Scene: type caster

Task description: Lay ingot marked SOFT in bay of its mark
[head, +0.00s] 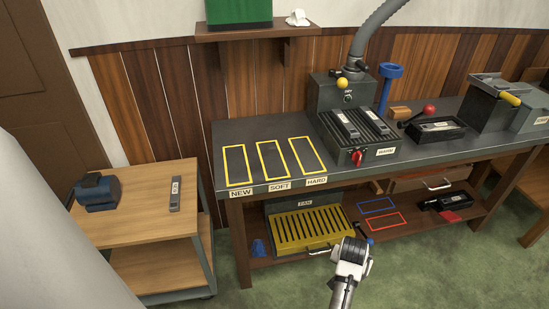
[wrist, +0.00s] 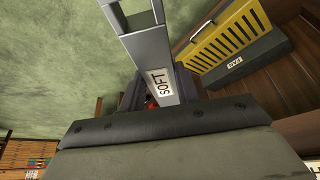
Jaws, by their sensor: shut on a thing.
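My gripper (head: 355,240) is in front of the bench, low, near the lower shelf. In the wrist view it is shut on a grey ingot marked SOFT (wrist: 152,55), whose label faces the camera. The ingot is hard to make out in the head view. On the bench top, three yellow-outlined bays lie side by side: the NEW bay (head: 235,165), the SOFT bay (head: 273,163) in the middle and the HARD bay (head: 307,157). All three are empty, with name labels along the front edge.
A machine labelled WARM (head: 357,133) holds dark bars right of the bays. A yellow-grilled FAN unit (head: 305,228) sits on the lower shelf. A wooden trolley (head: 135,228) at left carries another labelled bar (head: 175,193) and a dark blue device (head: 97,192).

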